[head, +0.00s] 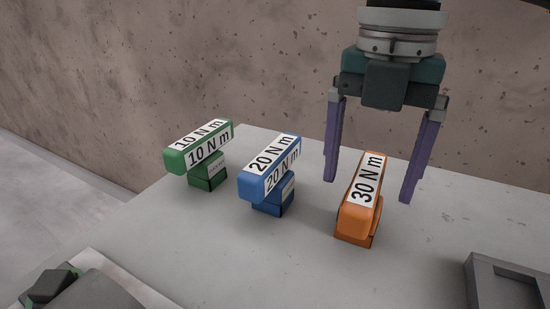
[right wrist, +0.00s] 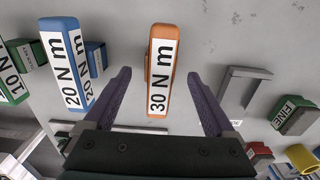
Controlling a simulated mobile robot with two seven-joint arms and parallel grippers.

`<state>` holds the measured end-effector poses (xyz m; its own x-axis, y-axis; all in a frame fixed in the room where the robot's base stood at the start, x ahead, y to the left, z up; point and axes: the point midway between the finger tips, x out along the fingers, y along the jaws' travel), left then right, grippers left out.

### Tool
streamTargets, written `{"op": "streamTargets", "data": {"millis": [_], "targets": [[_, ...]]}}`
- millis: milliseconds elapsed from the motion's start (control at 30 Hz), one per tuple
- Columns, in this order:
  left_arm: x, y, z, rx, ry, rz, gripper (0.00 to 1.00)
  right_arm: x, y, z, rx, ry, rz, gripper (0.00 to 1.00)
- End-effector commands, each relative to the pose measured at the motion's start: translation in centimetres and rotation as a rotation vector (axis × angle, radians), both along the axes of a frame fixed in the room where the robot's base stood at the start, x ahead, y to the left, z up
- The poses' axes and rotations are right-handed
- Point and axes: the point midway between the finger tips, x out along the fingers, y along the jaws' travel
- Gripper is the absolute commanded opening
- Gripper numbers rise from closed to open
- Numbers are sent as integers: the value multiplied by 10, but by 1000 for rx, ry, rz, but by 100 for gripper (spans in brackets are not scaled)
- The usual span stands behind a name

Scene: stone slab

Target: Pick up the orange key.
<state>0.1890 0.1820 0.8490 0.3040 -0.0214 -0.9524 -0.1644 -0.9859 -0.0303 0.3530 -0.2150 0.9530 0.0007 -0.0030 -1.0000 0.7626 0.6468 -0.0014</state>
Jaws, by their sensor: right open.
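The orange key (head: 357,217), labelled "30 N m", stands on the grey stone slab. It also shows in the right wrist view (right wrist: 161,62), upright in the picture between the lines of my fingers. My right gripper (head: 369,190) is open and empty, with its two purple fingers above and behind the key in the head view, one to each side. In the right wrist view its fingertips (right wrist: 158,75) flank the lower half of the key without visible contact. My left gripper is not in view.
A blue "20 N m" key (head: 267,180) and a green "10 N m" key (head: 205,158) stand left of the orange one. A grey frame-like part (head: 510,275) lies at the right. A speckled wall (head: 180,70) rises behind the slab (head: 290,270). A green "FINE" block (right wrist: 294,115) shows too.

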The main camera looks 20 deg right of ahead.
Motion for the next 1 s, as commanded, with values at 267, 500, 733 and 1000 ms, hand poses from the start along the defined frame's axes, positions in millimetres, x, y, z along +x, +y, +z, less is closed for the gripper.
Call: {"op": "streamTargets", "data": {"millis": [267, 500, 733, 1000], "targets": [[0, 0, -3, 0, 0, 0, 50, -4, 1, -43, 2, 4, 2, 90], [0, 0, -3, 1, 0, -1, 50, -3, 1, -50, 3, 1, 3, 90], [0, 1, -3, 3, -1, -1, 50, -3, 1, -50, 3, 1, 3, 73], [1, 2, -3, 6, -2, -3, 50, -3, 1, -50, 3, 1, 3, 43]]}}
